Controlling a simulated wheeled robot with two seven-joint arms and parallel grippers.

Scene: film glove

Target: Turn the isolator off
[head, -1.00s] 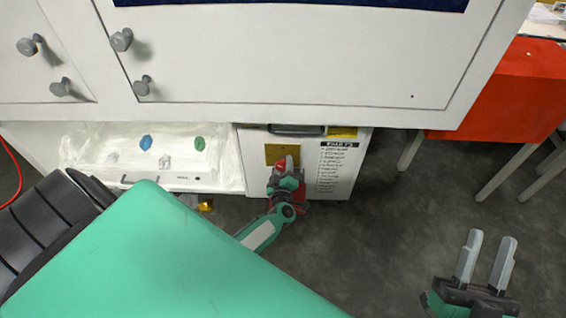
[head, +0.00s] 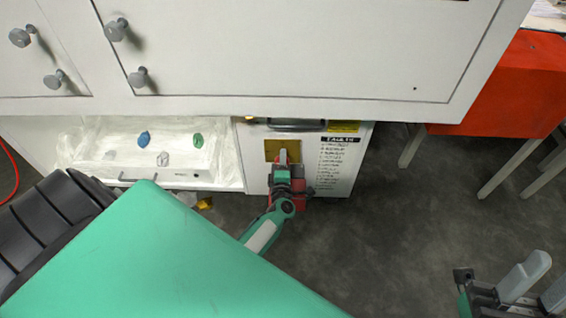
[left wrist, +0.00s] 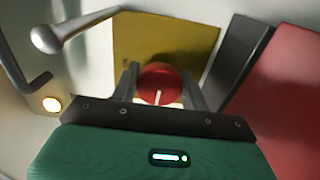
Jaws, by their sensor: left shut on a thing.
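The isolator is a round red knob (left wrist: 159,84) with a white mark on a yellow plate (left wrist: 165,45). In the left wrist view the mark points toward the bottom of the picture. My left gripper (left wrist: 161,86) has a finger on either side of the knob and is shut on it. In the head view the yellow plate (head: 281,147) shows on the white cabinet front, with my left gripper (head: 283,160) over it; the knob is hidden there. My right gripper (head: 540,282) is open and empty at the bottom right, partly cut off by the picture edge.
A label with printed lines (head: 331,165) is right of the plate. A white tray (head: 110,178) with small coloured pieces lies to the left. A white cabinet (head: 280,60) overhangs above. A red box-like piece (head: 500,85) stands at right. Open floor (head: 400,230) lies below.

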